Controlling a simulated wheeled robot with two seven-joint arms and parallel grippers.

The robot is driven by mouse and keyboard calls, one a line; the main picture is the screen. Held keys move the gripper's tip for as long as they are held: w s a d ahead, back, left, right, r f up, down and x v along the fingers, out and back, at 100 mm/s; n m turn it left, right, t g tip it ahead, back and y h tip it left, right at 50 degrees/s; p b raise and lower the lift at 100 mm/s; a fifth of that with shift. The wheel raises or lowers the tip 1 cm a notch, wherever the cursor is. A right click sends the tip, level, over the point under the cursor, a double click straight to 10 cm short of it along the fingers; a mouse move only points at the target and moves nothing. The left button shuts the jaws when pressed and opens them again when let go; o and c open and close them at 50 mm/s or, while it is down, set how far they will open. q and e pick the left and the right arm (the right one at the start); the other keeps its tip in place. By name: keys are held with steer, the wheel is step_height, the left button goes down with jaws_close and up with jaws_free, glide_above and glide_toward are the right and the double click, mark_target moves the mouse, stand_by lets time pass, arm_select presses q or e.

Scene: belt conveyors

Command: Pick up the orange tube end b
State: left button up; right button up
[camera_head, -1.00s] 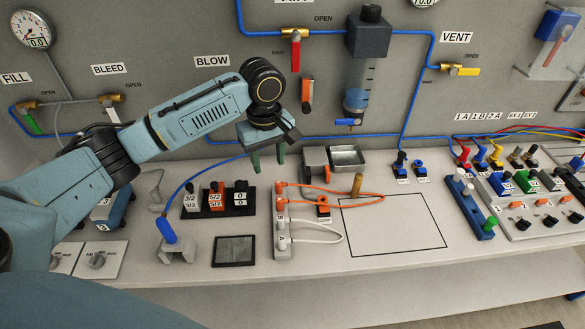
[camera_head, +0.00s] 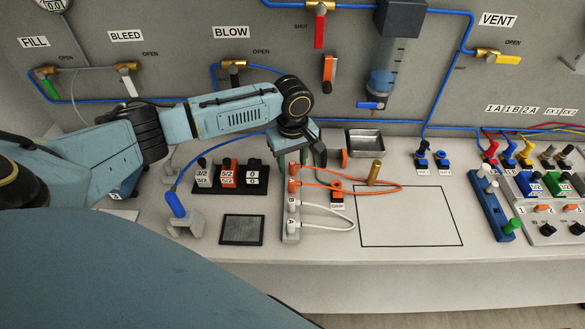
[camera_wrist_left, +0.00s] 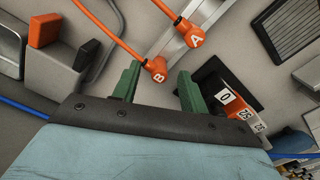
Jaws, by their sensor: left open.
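The orange tube (camera_head: 345,178) loops out to the right from a pale upright-peg block (camera_head: 290,225) on the bench. Its end b, an orange plug lettered B (camera_wrist_left: 157,68), shows in the left wrist view. The other end, lettered A (camera_wrist_left: 191,36), is beyond it in that view. My left gripper (camera_head: 293,160) is over the far end of the block, pointing down. In the left wrist view its two green fingers (camera_wrist_left: 158,82) are apart, with end b just beyond and between them. The gripper is open and empty. My right gripper is not in view.
White tube (camera_head: 330,222) lies on the near part of the same block. A row of labelled blocks (camera_head: 230,175) and a blue-handled hose stand (camera_head: 177,205) are left. A metal tray (camera_head: 366,141) is behind right. The outlined square (camera_head: 410,215) is mostly clear.

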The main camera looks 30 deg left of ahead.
mark_target(293, 164)
arm_select(q)
step_height(293, 164, down, 2)
jaws_close()
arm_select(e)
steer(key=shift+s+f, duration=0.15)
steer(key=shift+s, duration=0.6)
arm_select(q)
steer(key=shift+r, duration=0.45)
step_height(293, 164, up, 9)
steer(key=shift+r+p, duration=0.1)
steer(key=shift+p, duration=0.25)
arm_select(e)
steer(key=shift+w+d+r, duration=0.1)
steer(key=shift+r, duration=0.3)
